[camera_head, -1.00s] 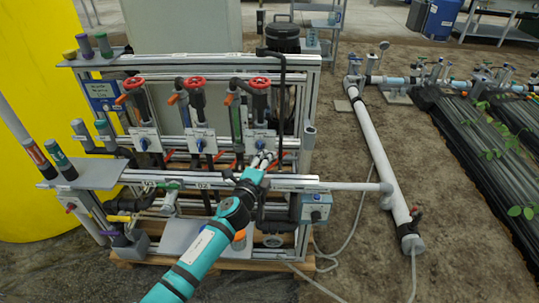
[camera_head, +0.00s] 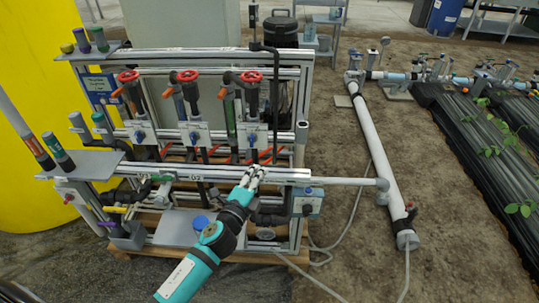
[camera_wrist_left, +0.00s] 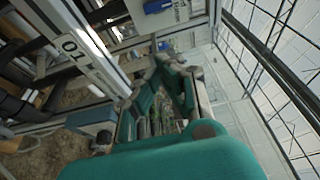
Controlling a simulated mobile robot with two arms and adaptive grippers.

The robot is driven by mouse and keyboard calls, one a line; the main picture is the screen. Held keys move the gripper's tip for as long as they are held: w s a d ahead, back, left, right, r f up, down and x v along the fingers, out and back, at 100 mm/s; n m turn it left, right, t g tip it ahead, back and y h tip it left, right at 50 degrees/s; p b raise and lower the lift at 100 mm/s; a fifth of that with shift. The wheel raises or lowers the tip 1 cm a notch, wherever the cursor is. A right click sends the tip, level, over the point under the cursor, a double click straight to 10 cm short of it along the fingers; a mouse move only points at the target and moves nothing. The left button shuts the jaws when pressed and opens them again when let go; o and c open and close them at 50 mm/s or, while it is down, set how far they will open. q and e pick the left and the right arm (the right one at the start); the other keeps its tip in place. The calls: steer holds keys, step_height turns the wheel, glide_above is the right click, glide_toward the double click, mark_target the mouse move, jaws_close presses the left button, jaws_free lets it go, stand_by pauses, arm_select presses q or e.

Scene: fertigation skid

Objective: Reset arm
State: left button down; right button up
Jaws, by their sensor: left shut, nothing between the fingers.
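My left arm, teal and black, comes up from the bottom middle of the head view. Its gripper (camera_head: 254,176) is in front of the skid's front grey rail, at the right part of the skid. The fingers are close together with nothing seen between them. In the left wrist view the teal housing fills the bottom, and the gripper's linkage shows above it. My right gripper is not in view.
The fertigation skid (camera_head: 245,173) has red valve wheels (camera_head: 187,75) and blue-knobbed valves close behind the gripper. A yellow tank (camera_head: 30,100) stands left. A white pipe (camera_head: 375,150) runs along the soil at right. Bare soil (camera_head: 345,255) lies right of the arm.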

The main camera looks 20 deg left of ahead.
arm_select(q)
steer(key=s+a+f+n+g+y, duration=0.1)
steer(key=s+f+n+g, duration=0.5)
steer(key=f, duration=0.7)
steer(key=s+a+f+n+g+y, duration=0.1)
steer(key=s+a+f+n+g, duration=0.15)
steer(key=s+f, duration=0.75)
steer(key=s+d+f+n+g, duration=0.3)
steer(key=s+f+n+g, duration=0.35)
steer(key=s+f, duration=1)
steer(key=s+a+r+n+g+h+p, duration=0.1)
steer(key=s+g+p, duration=0.1)
steer(key=s+p, duration=1.2)
steer(key=s, duration=0.3)
steer(key=shift+r, duration=0.4)
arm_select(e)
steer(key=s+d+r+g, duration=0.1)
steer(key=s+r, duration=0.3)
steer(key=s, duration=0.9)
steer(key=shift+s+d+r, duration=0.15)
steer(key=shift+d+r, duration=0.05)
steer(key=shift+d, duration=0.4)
